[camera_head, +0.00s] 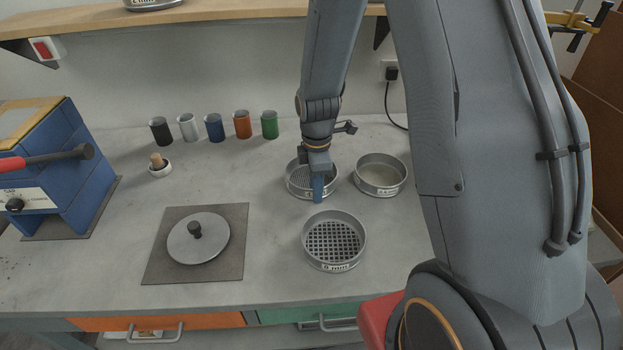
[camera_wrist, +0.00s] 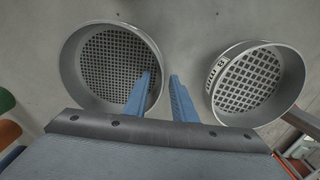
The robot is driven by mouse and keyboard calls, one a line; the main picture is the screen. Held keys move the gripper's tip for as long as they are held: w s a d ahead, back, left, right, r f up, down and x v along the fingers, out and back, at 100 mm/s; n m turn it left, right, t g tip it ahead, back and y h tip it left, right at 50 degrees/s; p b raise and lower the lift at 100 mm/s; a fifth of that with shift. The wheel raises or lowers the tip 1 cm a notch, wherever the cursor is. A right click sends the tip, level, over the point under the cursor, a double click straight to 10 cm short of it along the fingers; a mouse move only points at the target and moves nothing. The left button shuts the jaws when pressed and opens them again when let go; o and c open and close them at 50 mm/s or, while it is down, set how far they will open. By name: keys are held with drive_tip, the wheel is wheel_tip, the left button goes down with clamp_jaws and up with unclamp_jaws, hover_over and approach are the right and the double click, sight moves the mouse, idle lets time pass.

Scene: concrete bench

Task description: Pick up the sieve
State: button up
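Three round metal sieves or pans show on the bench. A medium-mesh sieve (camera_head: 298,182) lies below my gripper (camera_head: 318,192), which partly covers it. A third one (camera_head: 380,177), with a finer or plain floor, stands to the right. In the wrist view my gripper (camera_wrist: 160,76) is open, its blue fingers apart. The left finger is over the medium sieve (camera_wrist: 106,60) and the right finger is outside its right rim. The coarse sieve (camera_wrist: 247,83) is to the right.
Several coloured cups (camera_head: 214,128) stand at the back. A lid with a black knob (camera_head: 199,243) lies on a dark plate (camera_head: 160,270). A blue machine (camera_head: 75,165) with a red-handled lever is at left. A shelf (camera_head: 230,13) overhangs the back.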

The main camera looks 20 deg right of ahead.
clamp_jaws()
idle(0.4)
